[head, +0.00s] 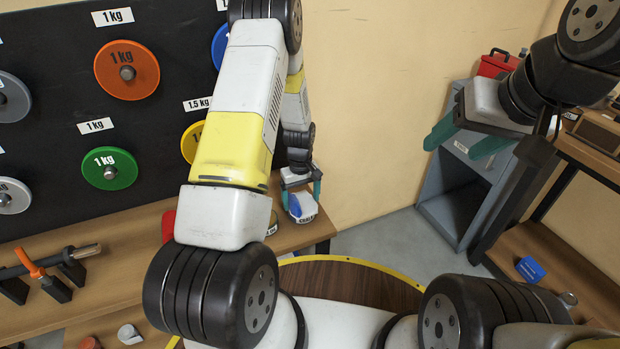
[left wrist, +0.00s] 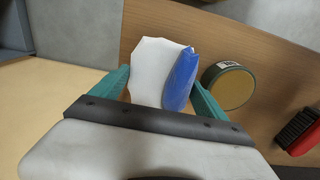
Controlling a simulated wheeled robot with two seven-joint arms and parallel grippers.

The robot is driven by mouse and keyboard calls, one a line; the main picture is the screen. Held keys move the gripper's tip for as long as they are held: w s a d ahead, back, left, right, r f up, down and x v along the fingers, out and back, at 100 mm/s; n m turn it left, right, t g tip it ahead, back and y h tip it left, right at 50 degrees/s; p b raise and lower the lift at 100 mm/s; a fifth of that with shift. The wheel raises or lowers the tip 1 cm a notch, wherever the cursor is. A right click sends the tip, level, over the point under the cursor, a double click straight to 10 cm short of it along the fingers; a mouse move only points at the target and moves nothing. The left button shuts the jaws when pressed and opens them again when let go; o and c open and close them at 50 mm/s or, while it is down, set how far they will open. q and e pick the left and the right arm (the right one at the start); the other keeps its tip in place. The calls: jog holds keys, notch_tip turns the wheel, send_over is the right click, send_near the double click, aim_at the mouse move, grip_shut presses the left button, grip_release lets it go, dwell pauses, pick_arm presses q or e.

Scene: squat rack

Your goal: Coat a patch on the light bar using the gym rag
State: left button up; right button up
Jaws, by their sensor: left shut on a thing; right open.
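My left gripper (head: 303,190) is low over the right end of the wooden bench. It is shut on a white and blue item (head: 303,210), which looks like the gym rag. In the left wrist view, the rag's white part (left wrist: 157,65) and blue part (left wrist: 181,78) sit between the teal fingers. A short bar with a dark grip (head: 75,253), probably the light bar, rests across black holders at the far left of the bench. An orange-handled piece crosses near it. My right gripper (head: 468,143) is open and empty at the upper right, far from both.
A round tin (left wrist: 228,87) stands beside the rag, and a red brush (left wrist: 298,131) lies farther along the bench (head: 112,285). Coloured weight plates (head: 127,70) hang on the dark board behind. A grey cabinet (head: 455,190) and wooden shelves (head: 560,275) stand at right.

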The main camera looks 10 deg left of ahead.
dwell(0.5)
pick_arm(q)
jog(key=shift+r, duration=3.45)
